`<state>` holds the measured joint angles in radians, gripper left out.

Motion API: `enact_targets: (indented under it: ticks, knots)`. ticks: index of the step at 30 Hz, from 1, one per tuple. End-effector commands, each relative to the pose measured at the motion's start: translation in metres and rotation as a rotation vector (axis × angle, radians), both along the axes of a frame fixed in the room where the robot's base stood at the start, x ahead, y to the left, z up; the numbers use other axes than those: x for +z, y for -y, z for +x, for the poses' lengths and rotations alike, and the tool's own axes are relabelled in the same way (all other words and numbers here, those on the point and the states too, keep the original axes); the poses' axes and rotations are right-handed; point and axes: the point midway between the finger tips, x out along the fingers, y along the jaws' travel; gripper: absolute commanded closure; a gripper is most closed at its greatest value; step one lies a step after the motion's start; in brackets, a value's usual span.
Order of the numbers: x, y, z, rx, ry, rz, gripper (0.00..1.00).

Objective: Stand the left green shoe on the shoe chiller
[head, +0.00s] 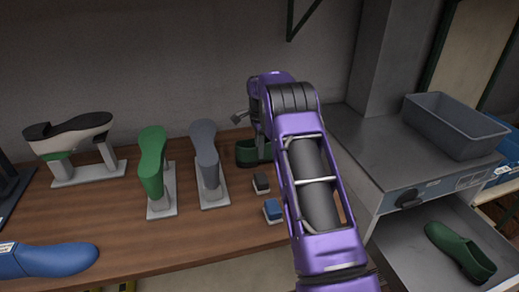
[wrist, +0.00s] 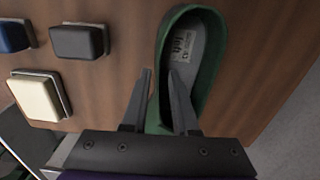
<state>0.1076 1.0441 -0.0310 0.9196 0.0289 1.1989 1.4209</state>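A green shoe (head: 245,153) stands on the wooden bench, partly hidden behind my arm. In the wrist view the green shoe (wrist: 209,75) is seen from above, its opening and pale insole label showing. My gripper (wrist: 160,75) is open over its left wall, one finger outside and one over the opening; I cannot tell whether they touch it. A second green shoe (head: 460,250) lies in the open metal drawer at right. The grey metal machine (head: 355,140) above the drawer looks like the shoe chiller.
A grey bin (head: 455,125) sits on the machine. A green last (head: 152,160) and a grey last (head: 206,150) stand left of my arm, with a black-and-white one (head: 70,130) farther left. A blue last (head: 45,260) lies in front. Small buttons (wrist: 78,42) sit beside my gripper.

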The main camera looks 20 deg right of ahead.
Motion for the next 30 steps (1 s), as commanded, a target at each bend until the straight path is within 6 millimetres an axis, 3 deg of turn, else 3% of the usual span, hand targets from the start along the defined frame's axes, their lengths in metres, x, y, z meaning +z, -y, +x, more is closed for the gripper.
enact_targets:
  ticks: [2,14,24,30]
  knots:
    - [0.000,0.000,0.000,0.000,0.000,0.000,0.57]
    - [0.009,0.000,0.001,0.000,0.002,0.000,0.57]
    - [0.077,0.000,0.002,0.000,0.004,-0.001,0.57]
    - [0.109,0.000,0.003,0.000,0.001,0.000,0.57]
